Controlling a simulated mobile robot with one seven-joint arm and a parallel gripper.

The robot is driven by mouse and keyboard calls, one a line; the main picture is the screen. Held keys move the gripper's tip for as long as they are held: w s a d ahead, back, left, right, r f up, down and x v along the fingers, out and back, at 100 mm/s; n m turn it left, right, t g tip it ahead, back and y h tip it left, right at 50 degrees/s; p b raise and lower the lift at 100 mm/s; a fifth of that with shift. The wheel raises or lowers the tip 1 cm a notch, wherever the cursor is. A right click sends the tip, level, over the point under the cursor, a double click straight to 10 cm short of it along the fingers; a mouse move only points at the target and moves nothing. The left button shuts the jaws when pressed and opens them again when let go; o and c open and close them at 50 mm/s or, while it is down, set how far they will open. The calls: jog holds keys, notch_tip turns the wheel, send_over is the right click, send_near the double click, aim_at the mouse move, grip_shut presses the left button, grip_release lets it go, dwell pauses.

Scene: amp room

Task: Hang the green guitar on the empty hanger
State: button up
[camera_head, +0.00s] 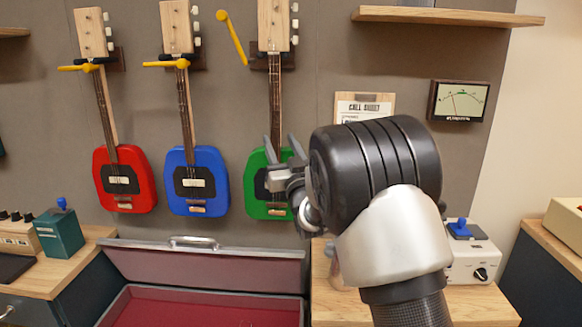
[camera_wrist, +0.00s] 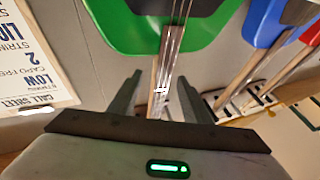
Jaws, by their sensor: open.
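The green guitar (camera_head: 256,200) is upright against the wall, to the right of the blue guitar (camera_head: 197,178) and red guitar (camera_head: 124,180). Its neck sits at the third hanger (camera_head: 287,62), with the headstock above it. The third hanger's yellow bar (camera_head: 232,37) is swung up; the yellow bars on the other two lie across the necks. My gripper (camera_head: 283,150) is open at the green guitar's lower neck. In the wrist view its fingers (camera_wrist: 158,97) stand apart on either side of the neck, with the green body (camera_wrist: 212,35) beyond. My arm hides part of the body's right side.
An open case (camera_head: 200,270) with a red lining lies below the guitars. A wooden shelf (camera_head: 450,16) juts out at upper right. A call sheet (camera_head: 362,106) and a meter (camera_head: 459,101) are on the wall. A white box (camera_head: 475,258) stands right of my arm.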

jog(key=b+v, duration=0.1)
jog(key=v, duration=1.4)
jog(key=shift+s, duration=0.25)
jog(key=shift+d, duration=0.2)
